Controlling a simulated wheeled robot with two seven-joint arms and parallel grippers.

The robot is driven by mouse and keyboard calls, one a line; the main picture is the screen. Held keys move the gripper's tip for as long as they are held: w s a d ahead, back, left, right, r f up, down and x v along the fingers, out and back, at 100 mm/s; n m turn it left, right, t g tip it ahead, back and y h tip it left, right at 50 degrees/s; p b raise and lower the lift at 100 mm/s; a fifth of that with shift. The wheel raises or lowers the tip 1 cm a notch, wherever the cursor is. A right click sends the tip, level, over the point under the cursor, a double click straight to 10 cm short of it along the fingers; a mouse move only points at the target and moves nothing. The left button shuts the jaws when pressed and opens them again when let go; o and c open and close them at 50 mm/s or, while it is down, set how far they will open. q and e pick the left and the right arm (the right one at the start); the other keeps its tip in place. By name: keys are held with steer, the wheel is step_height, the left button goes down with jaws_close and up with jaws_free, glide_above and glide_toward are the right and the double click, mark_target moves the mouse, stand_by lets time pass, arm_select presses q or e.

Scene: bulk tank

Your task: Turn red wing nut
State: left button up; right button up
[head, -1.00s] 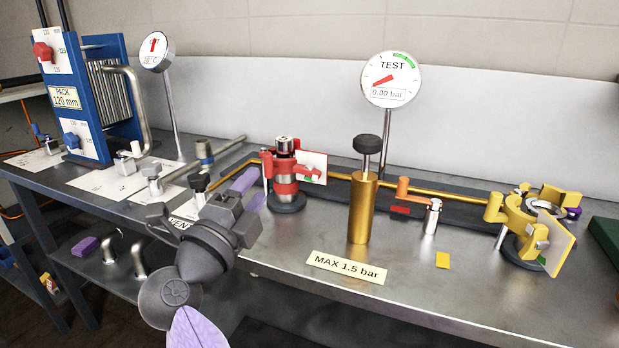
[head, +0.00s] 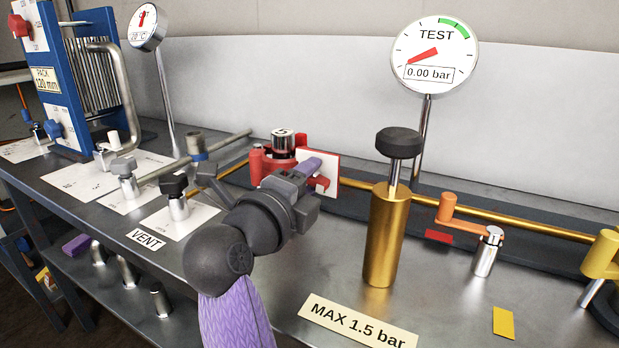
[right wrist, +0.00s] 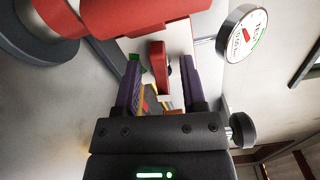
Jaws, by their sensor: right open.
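The red clamp fitting (head: 262,163) stands at the back of the bench, with a metal cap on top. My right gripper (head: 312,166) is in front of it and hides much of its front and its right side. In the right wrist view a red upright tab (right wrist: 158,62), which looks like the wing nut, lies between the two purple fingers of my right gripper (right wrist: 160,80). The fingers are apart, with a gap on each side of the tab. My left gripper is not in view.
A white plate (head: 331,172) stands just behind my right gripper. A brass pump (head: 385,240) with a black knob stands to the right, beneath the TEST gauge (head: 435,55) reading 0.00 bar. A black-knobbed valve (head: 177,200) is to the left.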

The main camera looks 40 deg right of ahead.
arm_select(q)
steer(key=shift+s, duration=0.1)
arm_select(e)
steer(key=c, duration=0.7)
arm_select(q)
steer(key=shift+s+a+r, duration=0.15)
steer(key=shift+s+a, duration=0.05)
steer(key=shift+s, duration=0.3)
arm_select(e)
jaws_close()
steer(key=m+p, duration=0.1)
steer(key=m, duration=0.4)
steer(key=shift+m+p, duration=0.3)
steer(key=shift+p, duration=0.1)
steer(key=o, duration=0.7)
jaws_free()
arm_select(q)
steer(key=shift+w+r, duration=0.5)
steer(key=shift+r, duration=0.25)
